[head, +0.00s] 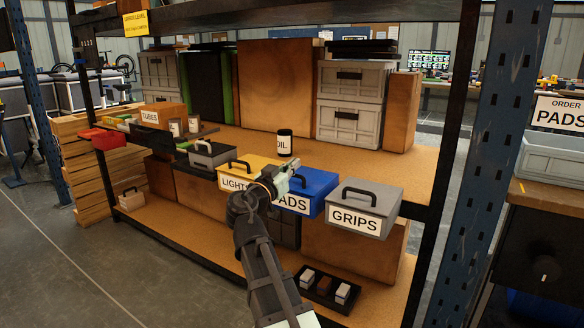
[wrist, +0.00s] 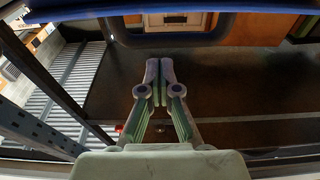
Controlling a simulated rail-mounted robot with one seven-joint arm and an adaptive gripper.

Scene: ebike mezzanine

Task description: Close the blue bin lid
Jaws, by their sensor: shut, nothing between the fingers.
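The blue bin (head: 318,188) sits on the front edge of the middle shelf, between the yellow and grey bins. Its white label shows "ADS", the left part hidden behind my gripper (head: 288,174). The blue top surface shows to the right of the gripper; whether the lid is fully down I cannot tell. In the wrist view my gripper (wrist: 160,64) has its two fingers together and empty. A dark blue looped bar (wrist: 190,40) crosses the top of that view, apart from the fingertips in the picture; which part of the bin it is I cannot tell.
The yellow bin (head: 247,171) is left of the blue one and the grey GRIPS bin (head: 364,206) right, both with black handles. A dark OIL can (head: 285,142) stands behind. A blue rack post (head: 466,165) rises at right. A black tray (head: 325,290) sits below.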

